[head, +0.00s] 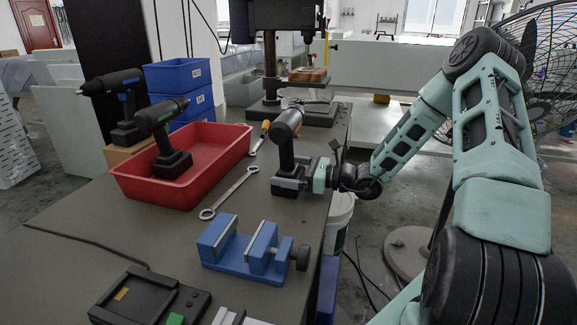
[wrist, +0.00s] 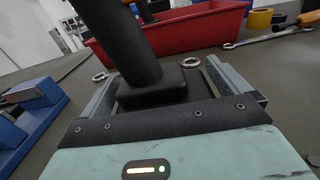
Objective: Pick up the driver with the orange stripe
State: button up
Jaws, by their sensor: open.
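A black driver (head: 285,135) stands upright on its battery base near the right edge of the table, with a small orange mark on its body. My gripper (head: 300,180) is low at this driver's base, coming from the right. In the wrist view the driver's dark handle (wrist: 128,45) rises from the base (wrist: 160,84), which sits between my two open fingers (wrist: 160,78). The fingers lie on either side of the base; whether they touch it I cannot tell. The driver's head is mostly cut off in the wrist view.
A red bin (head: 215,165) holds a driver with a green stripe (head: 165,135). A driver with a blue stripe (head: 118,100) stands behind it. A wrench (head: 230,192), a blue vise (head: 240,262) and a black charger-like box (head: 135,298) lie nearby. Blue bins (head: 180,75) are stacked at the back.

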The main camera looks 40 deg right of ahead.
aim_at(291, 148)
jog(key=shift+c, duration=0.3)
jog(key=c, duration=1.5)
jog(key=shift+r, duration=0.1)
jog(key=shift+r, duration=0.1)
notch_tip(291, 148, up, 10)
jog(key=shift+f+p, duration=0.1)
jog(key=shift+p, duration=1)
